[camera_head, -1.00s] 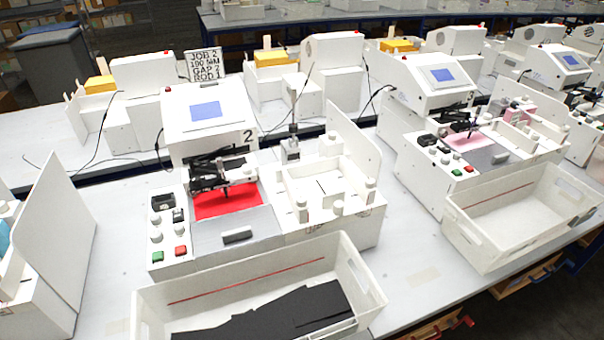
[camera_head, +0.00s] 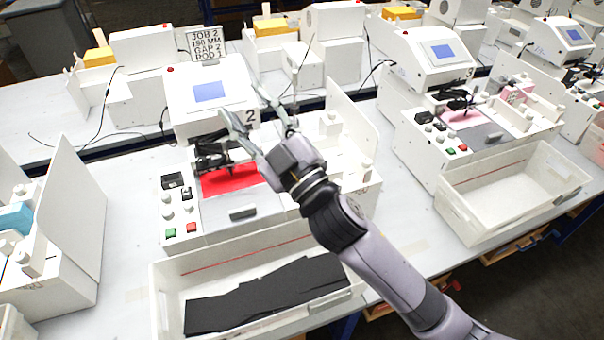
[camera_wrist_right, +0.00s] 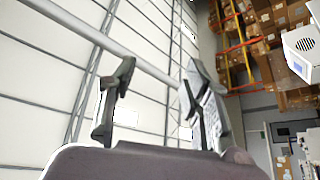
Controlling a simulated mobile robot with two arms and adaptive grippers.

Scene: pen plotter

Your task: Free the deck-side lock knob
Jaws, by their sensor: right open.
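The white plotter (camera_head: 222,218) numbered 2 stands in the middle of the head view, with a red sheet (camera_head: 228,180) on its deck under a black pen carriage (camera_head: 212,155). White knobs (camera_head: 166,213) sit on its left panel, and another white knob (camera_head: 331,122) stands at the right-hand side. I cannot tell which is the deck-side lock knob. My right gripper (camera_head: 241,101) is open and empty, raised in front of the plotter's screen housing. My right arm hides much of the right-hand tray. The right wrist view shows the spread fingers (camera_wrist_right: 158,95) with nothing between them. My left gripper is out of view.
A white bin (camera_head: 350,312) with black sheets stands in front of the plotter. An upright white panel (camera_head: 352,112) edges its right side. A second plotter (camera_head: 425,120) and an empty bin (camera_head: 515,190) stand at right. A job sign (camera_head: 204,44) stands behind.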

